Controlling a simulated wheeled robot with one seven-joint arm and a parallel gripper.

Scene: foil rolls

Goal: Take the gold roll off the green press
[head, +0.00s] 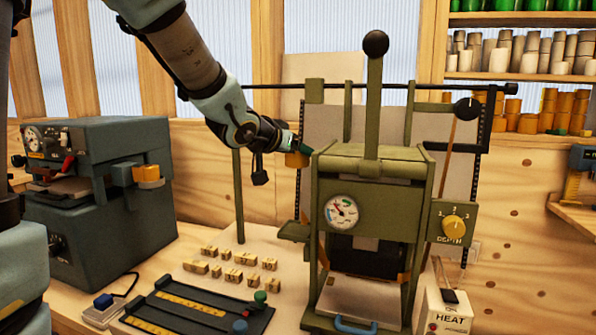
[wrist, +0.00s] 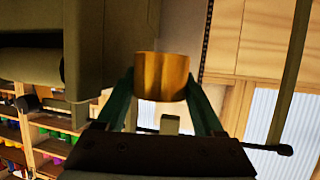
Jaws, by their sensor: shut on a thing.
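The green press (head: 370,165) stands on the bench right of centre, with a tall black-knobbed lever, a round gauge and a depth dial. The gold roll (head: 296,160) is at the left side of the press's upper body, below the long dark rod. My gripper (head: 298,148) reaches in from the left and is shut on the roll. In the wrist view the gold roll (wrist: 161,77) sits between the two green fingers of my gripper (wrist: 162,90). I cannot tell whether the roll touches the press.
A dark grey machine (head: 100,185) stands at the left. Small brass type blocks (head: 235,265) and a black tray (head: 200,310) lie on the bench before the press. The dark rod (head: 275,86) runs across behind the press. Shelves of rolls (head: 525,55) are at the right.

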